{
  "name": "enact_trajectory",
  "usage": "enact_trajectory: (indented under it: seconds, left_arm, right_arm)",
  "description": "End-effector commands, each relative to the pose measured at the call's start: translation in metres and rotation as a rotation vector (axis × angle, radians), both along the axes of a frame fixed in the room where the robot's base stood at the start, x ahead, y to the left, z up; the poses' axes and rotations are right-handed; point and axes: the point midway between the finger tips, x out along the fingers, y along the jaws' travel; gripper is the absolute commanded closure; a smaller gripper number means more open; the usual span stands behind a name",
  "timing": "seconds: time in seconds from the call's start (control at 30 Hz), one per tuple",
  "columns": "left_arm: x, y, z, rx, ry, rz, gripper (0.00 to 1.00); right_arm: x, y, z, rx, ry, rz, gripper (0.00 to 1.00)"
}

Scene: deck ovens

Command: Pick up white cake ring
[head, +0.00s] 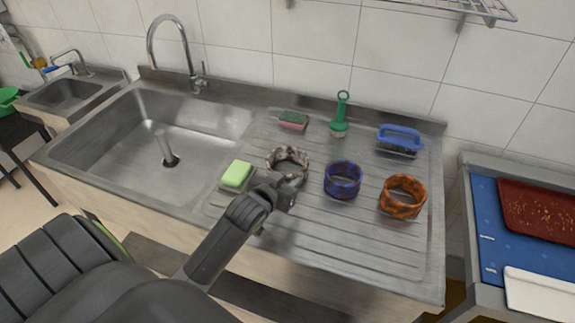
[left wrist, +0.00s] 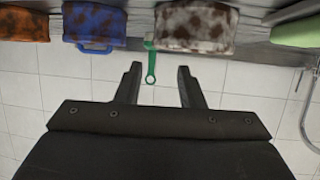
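The white cake ring (head: 288,165), mottled white and brown, stands on the ribbed steel drainboard. It also shows at the top of the left wrist view (left wrist: 195,28), beyond my fingertips and a little right of the gap between them. My left gripper (head: 287,196) is just in front of the ring in the head view and overlaps its lower edge. In the left wrist view its two fingers (left wrist: 158,75) are spread apart with nothing between them. Whether it touches the ring cannot be told. My right gripper is not in view.
A blue ring (head: 343,181) and an orange-brown ring (head: 403,198) stand to the right. A green sponge (head: 236,174) lies left. Behind are a pink-green sponge (head: 293,121), a green brush (head: 340,118) and a blue-handled brush (head: 400,139). The sink basin (head: 205,123) is left.

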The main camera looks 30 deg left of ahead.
Motion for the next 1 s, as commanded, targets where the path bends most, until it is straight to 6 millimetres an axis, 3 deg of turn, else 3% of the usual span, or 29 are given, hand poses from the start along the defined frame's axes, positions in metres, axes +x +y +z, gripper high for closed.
enact_trajectory:
  seconds: [0.3,0.57,1.0]
  left_arm:
    - [0.039,0.003,-0.015,-0.001,0.001,0.0,0.65]
    - [0.049,0.004,-0.019,-0.001,0.001,0.0,0.65]
    - [0.091,0.003,-0.033,0.001,0.001,0.0,0.65]
  right_arm:
    - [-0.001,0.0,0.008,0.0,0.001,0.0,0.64]
    - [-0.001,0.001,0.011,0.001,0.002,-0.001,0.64]
    - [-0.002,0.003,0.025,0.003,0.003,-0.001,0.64]
